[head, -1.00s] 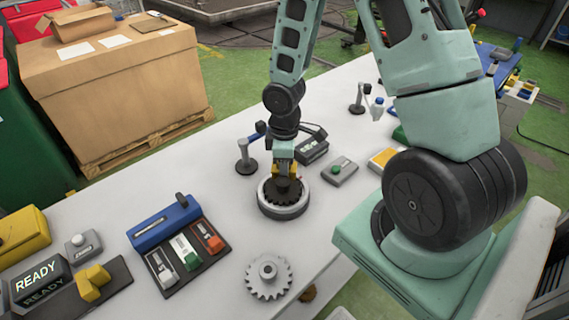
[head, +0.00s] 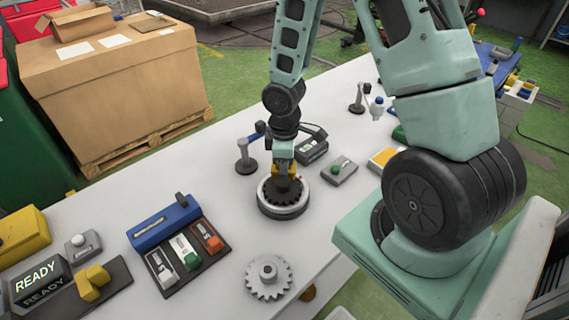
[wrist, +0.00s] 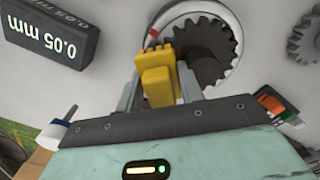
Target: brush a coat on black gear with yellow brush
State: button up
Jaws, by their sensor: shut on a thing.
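The black gear (head: 283,192) lies flat on a round grey turntable (head: 284,212); it also shows in the wrist view (wrist: 207,50), partly hidden by the brush. My gripper (wrist: 158,82) points down over the gear and is shut on the yellow brush (wrist: 157,78). In the head view the brush (head: 279,170) is mostly hidden by my gripper. Its tip reaches the gear's edge in the wrist view, by the turntable's rim; I cannot tell whether it touches the gear.
A grey gear (head: 268,276) lies on the white table in front. A blue rack with a tray (head: 165,222) stands left, a display box reading 0.05 mm (wrist: 52,36) and a grey button box (head: 340,172) behind and right. A READY sign (head: 40,283) is far left.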

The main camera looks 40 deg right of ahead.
jog(key=shift+p, duration=0.35)
dwell(1.6)
jog(key=shift+w+d, duration=0.25)
jog(key=shift+s+a, duration=0.3)
jog(key=shift+s, duration=0.05)
dwell(0.7)
jog(key=shift+w+d, duration=0.1)
jog(key=shift+w+d+p, duration=0.2)
jog(key=shift+w+p, duration=0.05)
jog(key=shift+p, duration=0.1)
jog(key=shift+r+p, duration=3.3)
jog(key=shift+r, duration=0.25)
